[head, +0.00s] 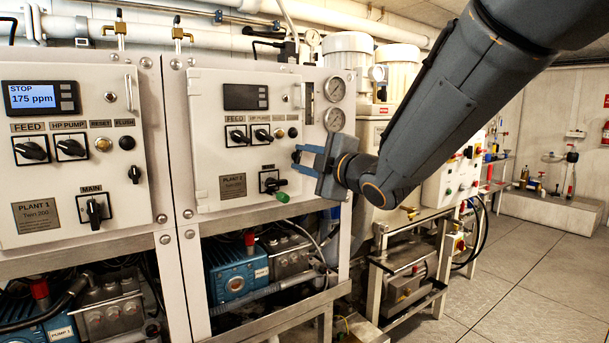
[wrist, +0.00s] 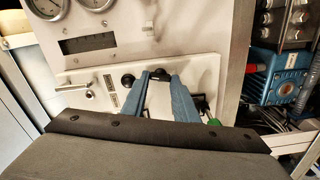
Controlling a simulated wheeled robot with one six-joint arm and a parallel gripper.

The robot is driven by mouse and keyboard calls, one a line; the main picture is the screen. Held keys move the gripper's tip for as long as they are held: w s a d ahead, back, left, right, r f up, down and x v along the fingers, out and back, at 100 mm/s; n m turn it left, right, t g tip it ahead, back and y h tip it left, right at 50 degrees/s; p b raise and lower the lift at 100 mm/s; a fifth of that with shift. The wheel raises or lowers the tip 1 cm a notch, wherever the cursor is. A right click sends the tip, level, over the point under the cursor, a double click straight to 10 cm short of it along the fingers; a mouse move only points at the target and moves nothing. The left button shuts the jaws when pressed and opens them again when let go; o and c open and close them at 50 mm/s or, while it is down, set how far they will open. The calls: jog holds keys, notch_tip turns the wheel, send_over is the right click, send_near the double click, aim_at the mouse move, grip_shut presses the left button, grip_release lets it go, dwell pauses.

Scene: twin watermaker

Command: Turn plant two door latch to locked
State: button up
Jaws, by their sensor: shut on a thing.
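The plant two panel door (head: 215,160) is a white front with a dark display, black knobs and a "Plant 2" label, and it sits closed on its cabinet. My gripper (head: 298,158) is at its lower right edge, with blue fingers reaching in from the right. The door latch, a small black knob (wrist: 159,74), shows between the fingertips in the wrist view. My gripper (wrist: 163,78) is shut on it. The fingers hide most of the latch in the head view, so its turn angle cannot be told.
Two gauges (head: 335,90) are to the upper right. The plant one panel (head: 75,185) is at left. Open floor (head: 500,275) lies to the right.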

jog(key=shift+n+b, duration=1.5)
jog(key=shift+b, duration=0.3)
jog(key=o, duration=1.1)
jog(key=shift+c, duration=0.2)
jog(key=v, duration=0.7)
jog(key=shift+s+d+b, duration=0.2)
jog(key=shift+s+b, duration=0.05)
jog(key=shift+b, duration=0.05)
